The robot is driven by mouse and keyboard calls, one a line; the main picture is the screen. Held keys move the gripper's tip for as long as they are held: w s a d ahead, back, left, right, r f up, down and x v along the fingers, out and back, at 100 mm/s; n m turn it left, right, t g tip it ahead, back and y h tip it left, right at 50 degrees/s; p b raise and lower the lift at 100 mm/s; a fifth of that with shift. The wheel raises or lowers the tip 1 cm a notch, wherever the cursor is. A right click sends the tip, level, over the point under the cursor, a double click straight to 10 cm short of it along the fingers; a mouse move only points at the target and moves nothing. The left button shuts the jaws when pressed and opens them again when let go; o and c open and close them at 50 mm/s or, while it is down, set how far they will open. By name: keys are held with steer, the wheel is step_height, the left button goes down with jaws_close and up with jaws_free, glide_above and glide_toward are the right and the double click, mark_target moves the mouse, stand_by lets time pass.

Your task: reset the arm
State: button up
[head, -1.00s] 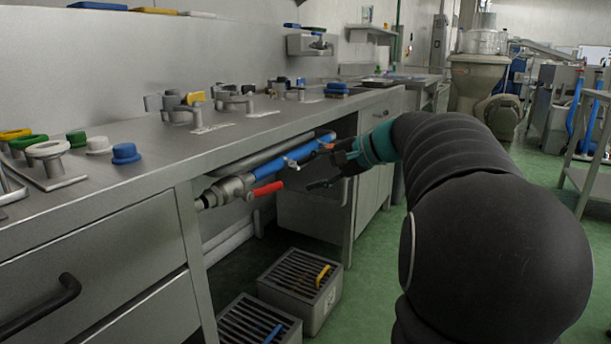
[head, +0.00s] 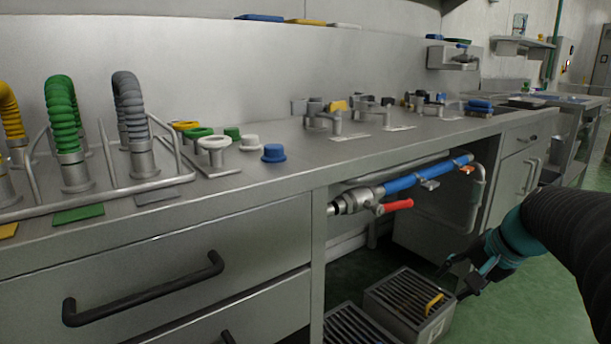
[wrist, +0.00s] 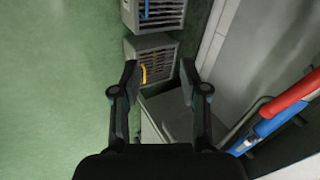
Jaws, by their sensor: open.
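My gripper (head: 465,275) is at the lower right of the head view, at the end of my dark arm with a teal wrist. It is beside the open bay under the steel counter, lower than the blue pipe and its red-handled valve. In the wrist view my gripper (wrist: 158,80) points down toward the floor, its two fingers spread wide apart with nothing between them. Beyond the fingertips is a slatted grey crate with a yellow-handled item, apart from the fingers.
The blue pipe (head: 415,180) with a red valve handle (head: 398,205) runs under the counter (head: 300,160). A slatted crate (head: 385,300) stands on the floor below. Hose ends, caps and fittings stand on the counter. Green floor (wrist: 60,80) is clear at left in the wrist view.

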steer(key=s+a+r+n+h+p, duration=0.1)
steer(key=s+a+n, duration=0.3)
steer(key=s, duration=0.5)
steer(key=s+a+r+n+h+p, duration=0.1)
steer(key=s+a+n+p, duration=0.3)
steer(key=s+a, duration=0.5)
steer(key=shift+a+n+h+p, duration=0.15)
steer(key=shift+n+h+p, duration=0.2)
steer(key=shift+n+h, duration=0.3)
stand_by(5.6)
